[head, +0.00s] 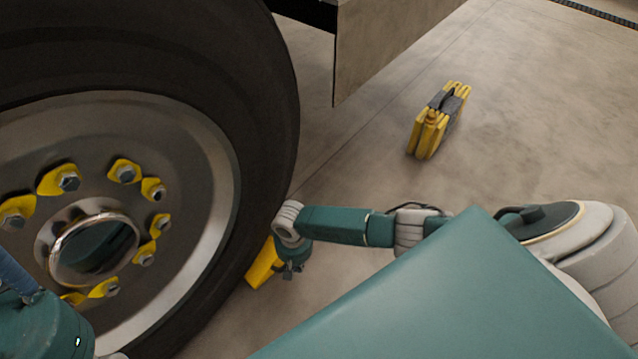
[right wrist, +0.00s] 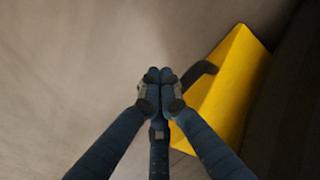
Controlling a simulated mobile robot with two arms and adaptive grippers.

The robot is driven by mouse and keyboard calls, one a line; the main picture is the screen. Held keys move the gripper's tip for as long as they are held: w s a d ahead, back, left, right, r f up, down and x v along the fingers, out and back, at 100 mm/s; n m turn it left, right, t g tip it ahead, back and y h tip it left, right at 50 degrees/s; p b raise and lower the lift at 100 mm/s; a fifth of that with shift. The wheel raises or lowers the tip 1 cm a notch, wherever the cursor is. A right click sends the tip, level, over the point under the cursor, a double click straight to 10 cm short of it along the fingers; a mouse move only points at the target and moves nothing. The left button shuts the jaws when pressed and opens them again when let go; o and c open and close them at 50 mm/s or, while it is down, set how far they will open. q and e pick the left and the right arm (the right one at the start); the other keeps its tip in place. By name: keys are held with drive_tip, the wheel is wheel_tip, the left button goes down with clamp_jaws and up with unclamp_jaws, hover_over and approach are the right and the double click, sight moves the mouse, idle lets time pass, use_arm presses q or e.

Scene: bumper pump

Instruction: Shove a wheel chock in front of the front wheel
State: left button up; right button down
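The front wheel (head: 215,160) is large, with a dark tyre and a silver rim, and fills the left of the head view. A yellow wheel chock (head: 262,266) lies on the floor against or close to the tyre, partly hidden by my right arm. In the right wrist view the chock (right wrist: 225,90) has a dark handle and sits beside the dark tyre (right wrist: 292,110). My right gripper (right wrist: 160,76) has its fingertips together with nothing visible between them, just left of the handle. My left arm shows at the lower left; its gripper is out of view.
A yellow and dark grey object with a handle (head: 438,120) stands on the concrete floor farther back. A vehicle body panel (head: 385,40) hangs at the top beside the tyre. The floor (head: 540,110) to the right is clear.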

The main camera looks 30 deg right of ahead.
drive_tip(key=s+p, duration=0.1)
drive_tip(key=s+d+p, duration=0.1)
drive_tip(key=shift+s, duration=0.3)
idle(0.4)
